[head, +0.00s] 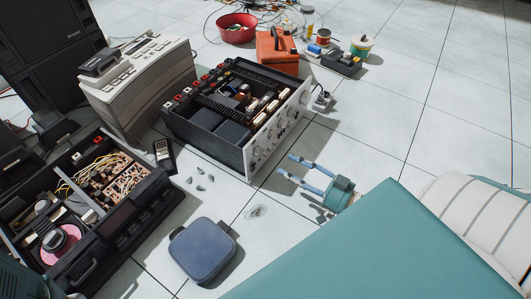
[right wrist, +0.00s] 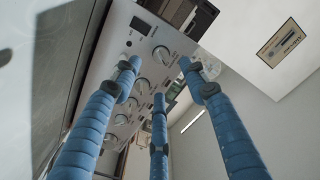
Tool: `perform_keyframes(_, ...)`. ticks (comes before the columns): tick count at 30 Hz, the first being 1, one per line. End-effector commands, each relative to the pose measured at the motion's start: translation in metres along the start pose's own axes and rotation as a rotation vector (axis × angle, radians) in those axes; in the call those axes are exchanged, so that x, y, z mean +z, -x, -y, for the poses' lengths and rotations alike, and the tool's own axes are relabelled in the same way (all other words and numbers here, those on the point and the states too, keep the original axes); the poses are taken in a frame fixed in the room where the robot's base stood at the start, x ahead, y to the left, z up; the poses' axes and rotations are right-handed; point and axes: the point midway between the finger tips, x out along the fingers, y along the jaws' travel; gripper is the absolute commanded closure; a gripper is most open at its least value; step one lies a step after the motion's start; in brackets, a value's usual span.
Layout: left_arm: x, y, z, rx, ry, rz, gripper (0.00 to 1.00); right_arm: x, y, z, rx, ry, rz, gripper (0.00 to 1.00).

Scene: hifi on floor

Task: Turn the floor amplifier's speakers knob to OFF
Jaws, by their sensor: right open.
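The floor amplifier (head: 290,120) stands with its cover off in the middle of the head view, its pale front panel facing lower right. In the right wrist view the panel (right wrist: 118,62) shows tilted, with several round silver knobs in a row. The knob nearest the fingertips is a large one (right wrist: 161,54). The labels are too small to read, so I cannot tell which is the speakers knob or its setting. My right gripper (head: 286,166) is open and empty in front of the panel; its blue fingers (right wrist: 158,66) point at the knobs, apparently without touching. My left gripper is not in view.
An opened device (head: 120,225) fills the left side, and a blue-grey case (head: 203,250) lies in front. A grey-white machine (head: 140,85) stands left of the amplifier; an orange box (head: 277,52) and red bowl (head: 237,28) are behind. Tiled floor is clear at upper right.

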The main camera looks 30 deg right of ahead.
Motion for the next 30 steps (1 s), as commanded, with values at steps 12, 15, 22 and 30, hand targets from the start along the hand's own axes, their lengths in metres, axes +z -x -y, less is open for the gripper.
perform_keyframes(12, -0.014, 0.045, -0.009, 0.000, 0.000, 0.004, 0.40, 0.003, -0.076, -0.002, -0.001, 0.002, -0.003, 0.57)
perform_keyframes(15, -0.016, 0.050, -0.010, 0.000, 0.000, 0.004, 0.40, 0.002, -0.087, -0.001, -0.001, 0.002, -0.002, 0.57)
perform_keyframes(22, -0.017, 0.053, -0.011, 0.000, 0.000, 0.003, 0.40, 0.000, -0.095, -0.001, 0.002, 0.002, 0.001, 0.57)
perform_keyframes(30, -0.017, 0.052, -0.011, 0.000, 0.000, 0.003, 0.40, 0.000, -0.095, 0.000, 0.002, 0.002, 0.001, 0.74)
